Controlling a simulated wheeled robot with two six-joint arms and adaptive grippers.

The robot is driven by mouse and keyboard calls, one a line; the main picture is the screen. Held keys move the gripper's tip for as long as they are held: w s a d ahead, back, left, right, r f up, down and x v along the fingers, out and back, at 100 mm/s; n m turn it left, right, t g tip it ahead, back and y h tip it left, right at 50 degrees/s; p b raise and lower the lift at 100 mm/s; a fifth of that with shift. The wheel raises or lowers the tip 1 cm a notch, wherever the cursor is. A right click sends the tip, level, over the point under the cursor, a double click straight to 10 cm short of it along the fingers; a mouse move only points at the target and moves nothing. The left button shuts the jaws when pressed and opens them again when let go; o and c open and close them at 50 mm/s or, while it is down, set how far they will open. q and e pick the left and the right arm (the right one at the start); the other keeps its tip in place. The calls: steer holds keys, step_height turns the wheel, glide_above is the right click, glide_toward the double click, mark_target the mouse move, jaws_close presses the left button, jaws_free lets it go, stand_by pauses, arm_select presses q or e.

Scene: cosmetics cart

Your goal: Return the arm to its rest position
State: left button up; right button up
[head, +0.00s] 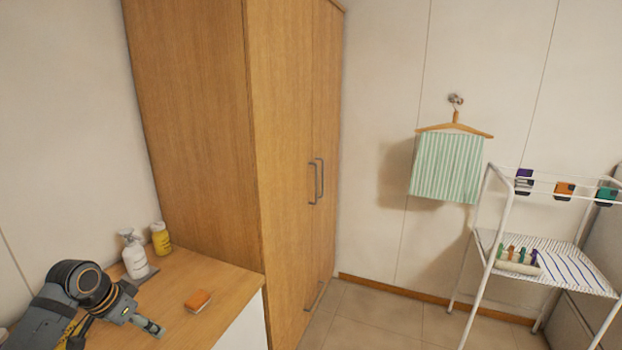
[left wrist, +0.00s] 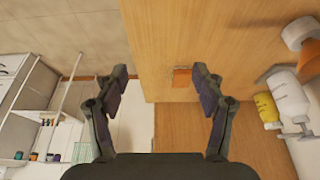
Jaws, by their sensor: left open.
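My left arm comes in at the lower left of the head view, with its left gripper (head: 148,326) over the wooden counter (head: 228,287). In the left wrist view this gripper (left wrist: 160,76) has its two dark fingers spread wide with nothing between them. A small orange block (head: 198,301) lies on the counter to the right of the gripper, apart from it. It also shows near the right finger in the left wrist view (left wrist: 181,77). My right gripper is in neither view.
A white pump bottle (head: 134,255) and a yellow bottle (head: 160,239) stand at the counter's back, close to my arm. A tall wooden wardrobe (head: 205,130) rises behind. Tiled floor (head: 385,312) between is clear.

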arm_select(q)
steer(key=s+d+f, duration=0.1)
steer(key=f, duration=0.1)
steer(key=s+d+f, duration=0.1)
steer(key=d+f, duration=0.1)
steer(key=s+d+f, duration=0.1)
steer(key=f, duration=0.1)
steer(key=shift+d, duration=0.2)
steer(key=s+d+f+n+y, duration=0.1)
steer(key=s+d+f, duration=0.75)
steer(key=s, duration=0.25)
steer(key=s+d+r+n+y, duration=0.1)
steer(key=s+d+n+y, duration=0.15)
steer(key=s, duration=0.65)
steer(key=s+a+f+g, duration=0.1)
steer(key=s+a+f, duration=0.1)
steer(key=f, duration=1.2)
steer(key=s+a+f+g, duration=0.1)
steer(key=s+f, duration=0.1)
steer(key=f, duration=1.3)
steer(key=s+a+f+g, duration=0.1)
steer(key=s+f, duration=1.2)
steer(key=s, duration=0.4)
steer(key=shift+f+n+h, duration=0.2)
steer(key=shift+n+h, duration=0.15)
steer(key=shift+h, duration=0.1)
arm_select(e)
steer(key=w, duration=0.3)
steer(key=shift+t, duration=0.3)
